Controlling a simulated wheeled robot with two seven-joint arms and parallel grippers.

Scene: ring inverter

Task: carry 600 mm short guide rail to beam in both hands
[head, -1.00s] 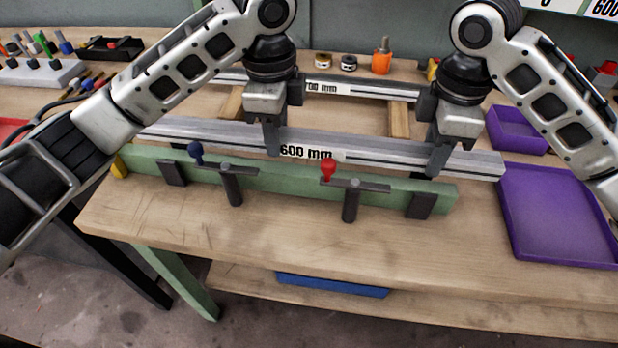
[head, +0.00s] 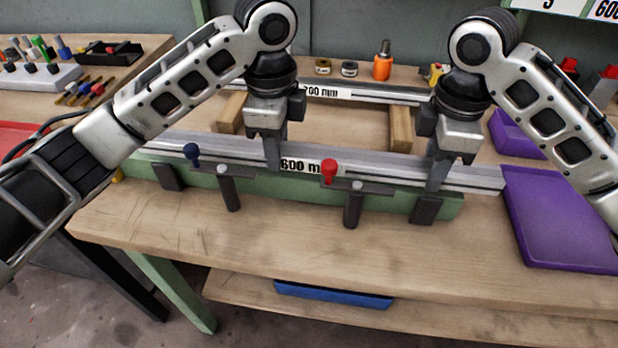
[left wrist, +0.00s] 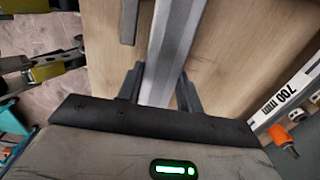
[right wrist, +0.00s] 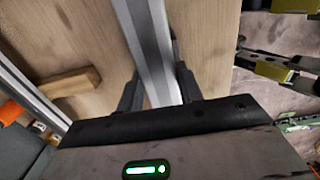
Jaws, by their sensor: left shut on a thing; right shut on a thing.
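The 600 mm guide rail (head: 390,170) is a long silver bar with a "600 mm" label, lying lengthwise across the head view. My left gripper (head: 273,160) is shut on it left of the label, and my right gripper (head: 437,176) is shut on it near its right end. The rail also runs between the fingers in the left wrist view (left wrist: 176,45) and the right wrist view (right wrist: 148,45). The green beam (head: 290,193) shows below and in front of the rail, its top mostly hidden. I cannot tell whether the rail touches it.
Clamps with a blue handle (head: 192,151) and a red handle (head: 329,170) stand at the beam's front. A 700 mm rail (head: 375,95) lies behind, by wooden blocks (head: 400,130). Purple trays (head: 560,225) are at right. The bench front (head: 300,243) is clear.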

